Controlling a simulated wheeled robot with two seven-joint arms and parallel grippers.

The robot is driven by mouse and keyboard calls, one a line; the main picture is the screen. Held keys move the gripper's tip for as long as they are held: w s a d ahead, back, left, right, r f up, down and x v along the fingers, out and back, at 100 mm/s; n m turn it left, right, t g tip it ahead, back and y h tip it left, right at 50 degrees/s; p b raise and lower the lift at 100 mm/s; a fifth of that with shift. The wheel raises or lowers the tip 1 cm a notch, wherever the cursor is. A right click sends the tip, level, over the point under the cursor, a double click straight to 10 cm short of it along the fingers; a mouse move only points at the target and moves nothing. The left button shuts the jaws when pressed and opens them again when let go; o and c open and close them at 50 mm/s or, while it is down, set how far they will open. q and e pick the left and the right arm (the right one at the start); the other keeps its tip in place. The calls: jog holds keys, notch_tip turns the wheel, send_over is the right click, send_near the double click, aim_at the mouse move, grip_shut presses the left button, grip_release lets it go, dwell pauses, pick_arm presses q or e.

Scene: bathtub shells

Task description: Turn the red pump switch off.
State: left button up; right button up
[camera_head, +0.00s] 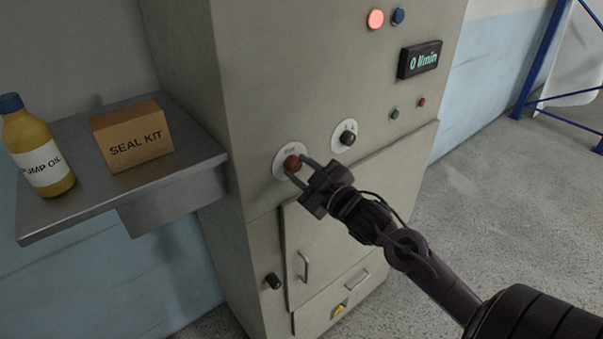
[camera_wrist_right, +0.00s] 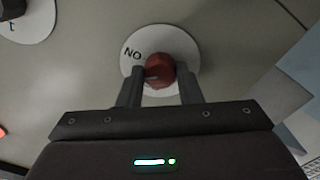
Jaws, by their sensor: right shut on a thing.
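The red pump switch (camera_head: 292,163) is a round red knob on a pale disc, on the front of the grey cabinet (camera_head: 270,100). My right gripper (camera_head: 299,172) reaches up to it from the lower right, with its fingers shut on the knob. The knob's pointer is hard to make out. My left gripper is not in view.
A black knob (camera_head: 348,138) on a pale disc is close by to the right. Above are a lit red lamp (camera_head: 375,19), a blue button (camera_head: 398,15) and a display (camera_head: 420,60) reading "0 l/min". A shelf (camera_head: 200,158) at left holds an oil bottle (camera_head: 35,150) and a seal kit box (camera_head: 132,136).

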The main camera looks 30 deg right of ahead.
jog(key=n+b, duration=0.1)
jog(key=n, duration=0.1)
jog(key=n+b, duration=0.1)
jog(key=n, duration=0.2)
jog(key=shift+f+n+b, duration=0.25)
jog(key=shift+n+b, duration=0.05)
jog(key=shift+b, duration=0.1)
jog(key=n+b, duration=0.2)
jog(key=n, duration=0.2)
jog(key=shift+b, duration=0.4)
jog(key=shift+r+n+b, duration=0.15)
jog(key=shift+n+b, duration=0.45)
jog(key=shift+n, duration=0.3)
jog(key=o, duration=1)
jog(key=shift+r, duration=0.1)
jog(key=shift+s, duration=0.1)
